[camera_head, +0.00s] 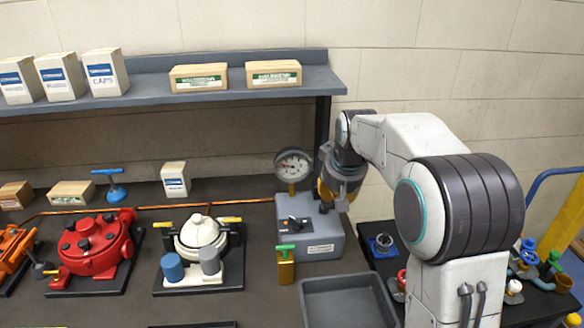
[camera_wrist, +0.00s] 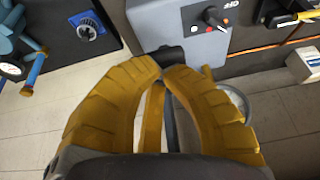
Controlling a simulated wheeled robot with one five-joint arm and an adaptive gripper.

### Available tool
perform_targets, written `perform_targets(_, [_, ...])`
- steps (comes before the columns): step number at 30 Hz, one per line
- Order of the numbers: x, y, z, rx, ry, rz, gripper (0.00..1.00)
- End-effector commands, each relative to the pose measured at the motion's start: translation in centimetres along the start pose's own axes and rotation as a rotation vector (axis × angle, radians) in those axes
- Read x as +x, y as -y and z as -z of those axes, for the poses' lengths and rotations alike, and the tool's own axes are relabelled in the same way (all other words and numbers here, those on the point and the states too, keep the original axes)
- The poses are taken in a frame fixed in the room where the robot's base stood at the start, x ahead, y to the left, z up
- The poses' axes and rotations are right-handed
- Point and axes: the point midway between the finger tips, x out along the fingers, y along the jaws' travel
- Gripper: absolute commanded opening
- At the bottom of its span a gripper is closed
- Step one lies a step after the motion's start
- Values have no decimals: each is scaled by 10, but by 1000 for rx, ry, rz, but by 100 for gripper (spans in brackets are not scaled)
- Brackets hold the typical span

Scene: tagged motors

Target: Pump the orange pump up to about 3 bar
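An orange pump (camera_head: 12,250) sits at the far left of the bench, cut by the head view's edge. A round pressure gauge (camera_head: 293,165) stands on a grey box (camera_head: 308,242); its reading is too small to tell. My gripper (camera_head: 334,196) points down at the box's right side. In the wrist view its yellow fingers (camera_wrist: 167,68) converge close to a black cylindrical part (camera_wrist: 168,55) on the box's side. A dark bar (camera_wrist: 171,125) shows between the fingers. I cannot tell whether they grip it.
A red pump (camera_head: 95,245) and a white pump (camera_head: 203,240) stand along the bench, with a copper pipe (camera_head: 155,208) behind them. A grey tray (camera_head: 345,283) lies in front of the box. A shelf (camera_head: 150,88) with cartons is above. Valves (camera_head: 553,262) stand at right.

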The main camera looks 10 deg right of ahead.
Motion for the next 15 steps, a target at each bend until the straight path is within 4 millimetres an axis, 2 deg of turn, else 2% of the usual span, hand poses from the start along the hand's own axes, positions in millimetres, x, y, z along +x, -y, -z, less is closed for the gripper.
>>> perform_targets(15, [22, 0, -8, 0, -1, 0, 0])
